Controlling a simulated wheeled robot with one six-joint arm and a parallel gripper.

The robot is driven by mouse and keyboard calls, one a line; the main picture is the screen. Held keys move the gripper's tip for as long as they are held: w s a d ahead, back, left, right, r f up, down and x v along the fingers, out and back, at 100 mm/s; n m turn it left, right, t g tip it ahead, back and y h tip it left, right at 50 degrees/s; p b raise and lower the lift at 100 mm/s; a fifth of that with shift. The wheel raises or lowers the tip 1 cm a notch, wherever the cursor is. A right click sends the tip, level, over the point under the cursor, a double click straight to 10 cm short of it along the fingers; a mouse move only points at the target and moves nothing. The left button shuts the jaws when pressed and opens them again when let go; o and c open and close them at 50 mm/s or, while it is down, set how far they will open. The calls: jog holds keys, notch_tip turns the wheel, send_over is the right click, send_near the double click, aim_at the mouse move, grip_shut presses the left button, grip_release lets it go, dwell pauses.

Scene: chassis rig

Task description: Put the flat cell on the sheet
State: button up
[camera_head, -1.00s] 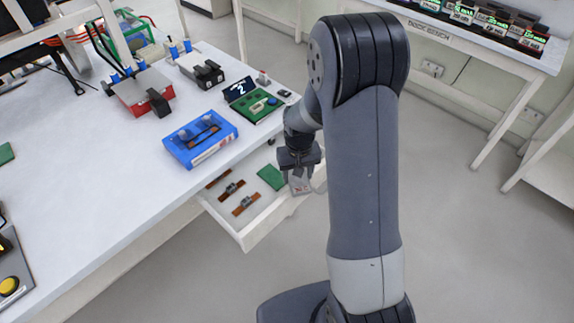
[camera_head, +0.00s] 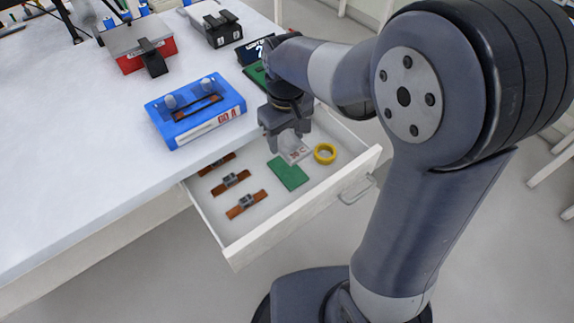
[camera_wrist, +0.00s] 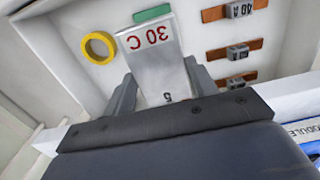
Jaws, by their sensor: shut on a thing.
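The flat cell (camera_head: 297,153) is a silver-white pouch with a red marking. In the wrist view the flat cell (camera_wrist: 155,55) reads "30 C". My gripper (camera_head: 284,141) is shut on it and points down over the open drawer. In the wrist view the cell lies between the two fingers of my gripper (camera_wrist: 163,92). A green sheet (camera_head: 288,174) lies flat on the drawer floor, just in front of the cell in the head view. In the wrist view only a strip of the sheet (camera_wrist: 152,13) shows past the cell's far end. The gap between cell and sheet is hard to judge.
The drawer (camera_head: 285,222) is pulled out below the table. A yellow ring (camera_head: 325,153) lies right of the cell. Several brown strips with grey blocks (camera_head: 246,204) lie at the left. A blue box (camera_head: 197,112) stands on the table above the drawer.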

aim_at(286, 168)
notch_tip(286, 168, down, 9)
jog(key=shift+f+b, duration=0.1)
jog(key=shift+b, duration=0.55)
jog(key=shift+f, duration=0.15)
jog(key=o, duration=1.2)
notch_tip(286, 168, up, 12)
jog(key=shift+r+p, duration=0.2)
jog(key=shift+p, duration=0.85)
